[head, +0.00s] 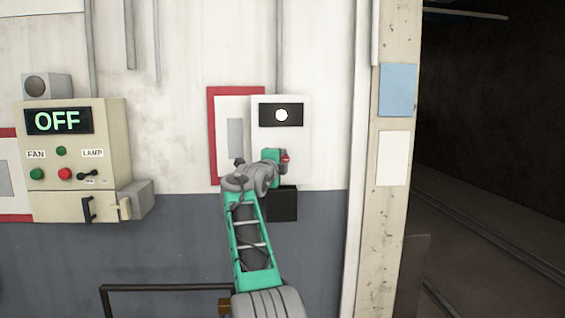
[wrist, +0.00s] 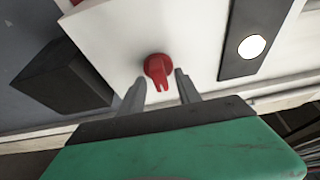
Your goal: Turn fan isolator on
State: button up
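A white box (head: 302,140) on the wall carries a red rotary knob (head: 285,158) and a black window (head: 264,115) with a lit white disc (head: 282,115). I see no readable label on this box. In the wrist view the red knob (wrist: 157,68) shows with its handle pointing down the picture towards my gripper (wrist: 159,78). The two grey fingers are open, one on each side of the knob, with gaps between them and it. In the head view my gripper (head: 277,160) is at the knob and partly hides it. A beige panel (head: 115,135) shows a green "OFF" display (head: 58,121).
The panel has "FAN" and "LAMP" labels, green and red buttons and a black lever (head: 88,174). A black box (head: 283,205) sits below the white box. A red-framed plate (head: 235,108) is just left. A railing (head: 160,287) stands low; a dark opening is right.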

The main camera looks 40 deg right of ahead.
jog(key=b+v, duration=0.5)
jog(key=v, duration=0.3)
jog(key=shift+d, duration=0.1)
